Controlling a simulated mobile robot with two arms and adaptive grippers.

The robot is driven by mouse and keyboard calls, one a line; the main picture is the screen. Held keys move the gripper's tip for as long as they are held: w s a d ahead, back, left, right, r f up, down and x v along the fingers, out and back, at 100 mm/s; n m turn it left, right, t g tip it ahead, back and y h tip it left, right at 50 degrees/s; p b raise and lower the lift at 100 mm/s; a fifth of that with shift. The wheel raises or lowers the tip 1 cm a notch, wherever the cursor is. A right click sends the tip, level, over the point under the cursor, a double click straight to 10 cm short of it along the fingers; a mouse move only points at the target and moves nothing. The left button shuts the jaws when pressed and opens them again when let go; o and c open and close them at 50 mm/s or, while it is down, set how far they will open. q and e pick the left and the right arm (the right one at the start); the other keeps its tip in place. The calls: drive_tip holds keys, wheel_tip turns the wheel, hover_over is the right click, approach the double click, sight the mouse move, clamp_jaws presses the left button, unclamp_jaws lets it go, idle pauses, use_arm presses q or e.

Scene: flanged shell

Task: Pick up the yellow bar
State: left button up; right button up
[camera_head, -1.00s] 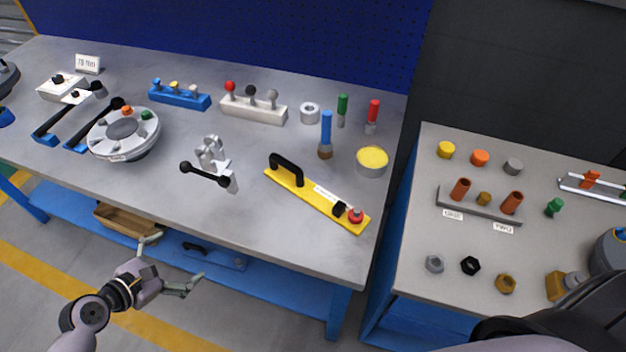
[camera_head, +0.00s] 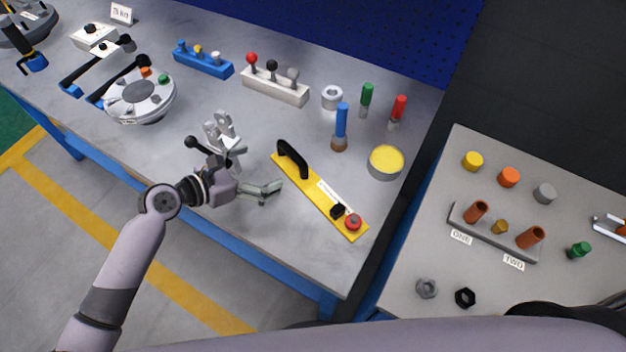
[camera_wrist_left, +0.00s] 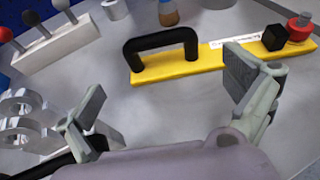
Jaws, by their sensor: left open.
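The yellow bar (camera_head: 318,196) lies flat on the grey table near its front right edge. It has a black arched handle (camera_head: 292,158) at its far left end, a white label, and a black knob and red button at the other end. My left gripper (camera_head: 252,170) is open and empty, just left of the bar and apart from it. In the left wrist view the bar (camera_wrist_left: 190,64) lies beyond the two spread fingertips (camera_wrist_left: 165,105), with its handle (camera_wrist_left: 160,42) between and ahead of them. My right gripper does not show.
A metal toggle clamp (camera_head: 222,135) stands close behind my left gripper. A blue-handled brush (camera_head: 341,125) and a yellow-topped tin (camera_head: 385,162) stand behind the bar. A second grey table (camera_head: 400,285) is at the right, across a gap. Bare tabletop lies in front of the bar.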

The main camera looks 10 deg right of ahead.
sight(291, 156)
use_arm(q)
drive_tip(key=x, duration=0.9)
drive_tip(key=shift+w+d, duration=0.1)
drive_tip(key=c, duration=1.5)
drive_tip(key=shift+r, duration=0.1)
drive_tip(key=shift+c, duration=1)
drive_tip(key=shift+r, duration=0.1)
